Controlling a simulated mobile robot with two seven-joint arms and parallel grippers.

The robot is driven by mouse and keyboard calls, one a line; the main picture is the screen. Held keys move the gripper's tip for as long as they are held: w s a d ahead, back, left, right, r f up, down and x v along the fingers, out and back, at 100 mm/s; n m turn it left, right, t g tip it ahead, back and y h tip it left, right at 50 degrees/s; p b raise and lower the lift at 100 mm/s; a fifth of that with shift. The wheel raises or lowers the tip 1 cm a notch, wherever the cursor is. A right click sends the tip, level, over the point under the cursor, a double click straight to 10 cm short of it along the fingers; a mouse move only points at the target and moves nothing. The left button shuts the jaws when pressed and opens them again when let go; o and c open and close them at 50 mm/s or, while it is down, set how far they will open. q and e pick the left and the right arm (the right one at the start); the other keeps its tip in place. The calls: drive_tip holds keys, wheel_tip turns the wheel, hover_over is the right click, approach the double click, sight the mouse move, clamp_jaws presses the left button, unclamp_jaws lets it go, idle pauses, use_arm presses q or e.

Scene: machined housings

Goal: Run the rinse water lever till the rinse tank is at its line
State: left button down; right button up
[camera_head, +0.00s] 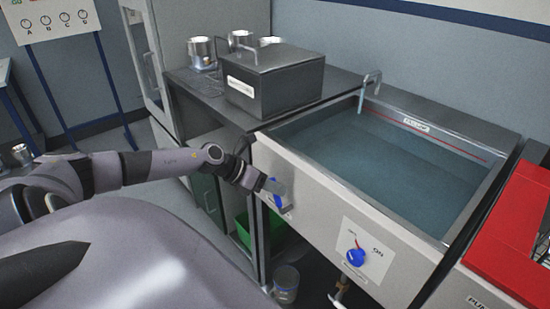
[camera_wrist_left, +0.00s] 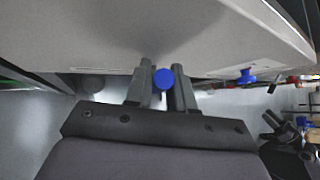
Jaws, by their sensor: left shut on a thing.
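The rinse tank (camera_head: 468,228) is a steel basin in a pale front panel, holding blue-green water (camera_head: 390,155). A red line (camera_head: 440,140) runs along its back inner wall, and the water surface shows below it. A bent metal spout (camera_head: 370,88) stands at the far left corner; I cannot tell whether water runs from it. My left gripper (camera_head: 277,197) is at the left of the front panel, shut on a blue lever (camera_wrist_left: 164,79), which shows between the fingers in the left wrist view. The lever's exact angle is hard to tell. My right gripper is not in view.
A second blue knob (camera_head: 356,257) sits on a white dial plate to the right on the panel. A dark lidded box (camera_head: 275,80) and metal cups (camera_head: 202,52) stand on the bench left of the tank. A red unit (camera_head: 515,225) stands at right.

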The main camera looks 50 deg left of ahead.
use_arm(q)
drive_tip(key=c, duration=1.1)
unclamp_jaws()
drive_tip(key=shift+p+v, duration=0.6)
drive_tip(key=shift+v, duration=2.95)
